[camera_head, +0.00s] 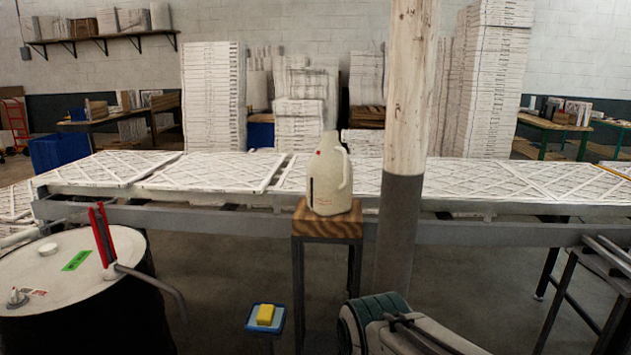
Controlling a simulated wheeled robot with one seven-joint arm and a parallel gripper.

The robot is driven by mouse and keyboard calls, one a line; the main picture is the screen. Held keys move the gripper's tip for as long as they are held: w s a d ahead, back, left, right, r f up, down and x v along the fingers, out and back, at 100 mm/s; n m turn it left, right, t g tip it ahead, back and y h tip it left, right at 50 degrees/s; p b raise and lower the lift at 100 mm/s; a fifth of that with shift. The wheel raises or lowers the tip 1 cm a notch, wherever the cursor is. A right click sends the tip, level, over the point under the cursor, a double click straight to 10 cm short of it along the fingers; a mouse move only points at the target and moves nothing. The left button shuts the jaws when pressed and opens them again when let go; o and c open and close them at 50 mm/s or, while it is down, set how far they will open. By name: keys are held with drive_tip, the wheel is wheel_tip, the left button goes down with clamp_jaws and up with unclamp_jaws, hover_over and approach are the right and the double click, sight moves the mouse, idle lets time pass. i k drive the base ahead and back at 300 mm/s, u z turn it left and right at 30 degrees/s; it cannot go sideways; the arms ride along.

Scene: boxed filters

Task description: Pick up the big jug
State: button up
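The big jug (328,182) is off-white with a loop handle on its upper right side, a dark strip on its left and a small red mark near the top. It stands upright on the wooden top of a small stand (328,224). Nothing is touching it apart from the stand. A pale and dark-green part at the bottom, right of centre, looks like a piece of my own arm, well below and to the right of the jug. I cannot make out my gripper's fingers in this view.
A thick white-and-grey post (402,205) rises just right of the jug. A long conveyor (480,205) carrying white filters runs behind it. A drum (75,275) with a red-handled pump stands left. A yellow block (265,314) lies on a small blue-edged surface in front.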

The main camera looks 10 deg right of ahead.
sight(330, 170)
drive_tip(key=z, duration=0.4)
drive_tip(key=i, duration=1.6)
drive_tip(key=u, duration=0.1)
